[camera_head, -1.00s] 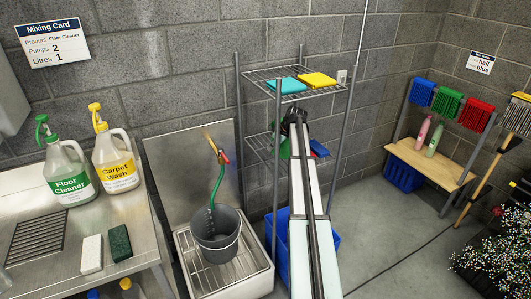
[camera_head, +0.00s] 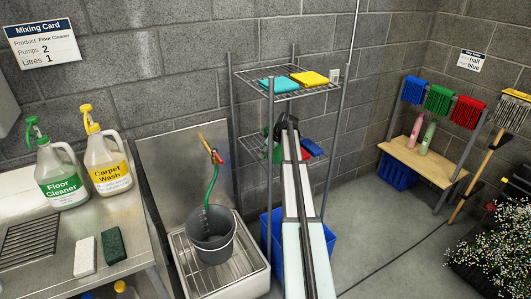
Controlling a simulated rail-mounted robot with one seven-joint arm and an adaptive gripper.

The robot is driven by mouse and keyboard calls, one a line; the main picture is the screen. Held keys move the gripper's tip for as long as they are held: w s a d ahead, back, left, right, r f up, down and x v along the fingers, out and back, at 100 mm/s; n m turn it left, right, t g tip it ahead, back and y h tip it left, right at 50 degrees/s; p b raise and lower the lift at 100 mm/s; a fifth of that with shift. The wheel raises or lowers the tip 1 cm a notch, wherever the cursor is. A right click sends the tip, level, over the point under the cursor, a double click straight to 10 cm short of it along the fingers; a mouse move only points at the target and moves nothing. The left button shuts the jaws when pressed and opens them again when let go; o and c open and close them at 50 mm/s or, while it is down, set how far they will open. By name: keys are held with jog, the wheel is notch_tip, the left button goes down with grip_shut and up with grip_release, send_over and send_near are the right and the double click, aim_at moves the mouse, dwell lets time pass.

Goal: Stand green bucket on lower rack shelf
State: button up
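The rack (camera_head: 233,130) is a grey wire unit with an upper and a lower shelf. A green thing, likely the green bucket (camera_head: 277,153), shows in part at the lower shelf (camera_head: 252,146), just left of my arm. Most of it is hidden, so I cannot tell whether it rests on the shelf or is held. My gripper (camera_head: 287,122) is a dark shape at the far end of my arm, at the rack. Its fingers are hidden behind the arm, so its opening does not show.
A blue bin (camera_head: 328,240) stands below. A grey bucket (camera_head: 210,240) sits in the sink at left. A wooden bench (camera_head: 425,165) is at right.

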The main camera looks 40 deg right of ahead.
jog(key=b+v, duration=0.2)
jog(key=v, duration=1)
jog(key=shift+r+b, duration=0.15)
jog(key=shift+b, duration=0.25)
jog(key=shift+w+d, duration=0.1)
